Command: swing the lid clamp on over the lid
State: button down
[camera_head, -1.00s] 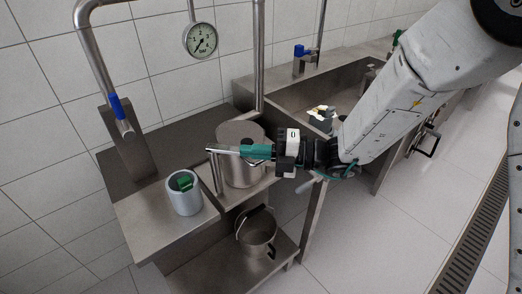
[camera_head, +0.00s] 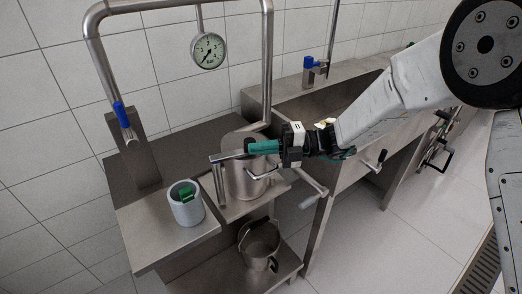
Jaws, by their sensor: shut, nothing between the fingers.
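A steel cylindrical vessel (camera_head: 240,183) stands on the bench, its flat lid (camera_head: 236,139) on top. The lid clamp (camera_head: 229,156) is a grey bar on a thin post at the vessel's front left. In the picture its free end crosses the vessel's upper left part; I cannot tell whether it lies over the lid or in front of it. My gripper (camera_head: 250,148) comes in from the right with its teal fingers shut and empty. The fingertips are at the bar's right end; contact cannot be told. They hide part of the lid.
A grey cup (camera_head: 187,212) with a green item stands left of the vessel. A steel pipe (camera_head: 267,70) rises behind it. A bent rod (camera_head: 263,175) and a lever (camera_head: 306,203) stick out at the right. A bucket (camera_head: 260,242) stands on the shelf below.

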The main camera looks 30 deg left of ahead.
jog(key=shift+w+a+r, duration=0.1)
jog(key=shift+w, duration=0.15)
dwell(0.3)
jog(key=s+d+v, duration=0.1)
jog(key=v, duration=0.8)
jog(key=shift+s, duration=0.25)
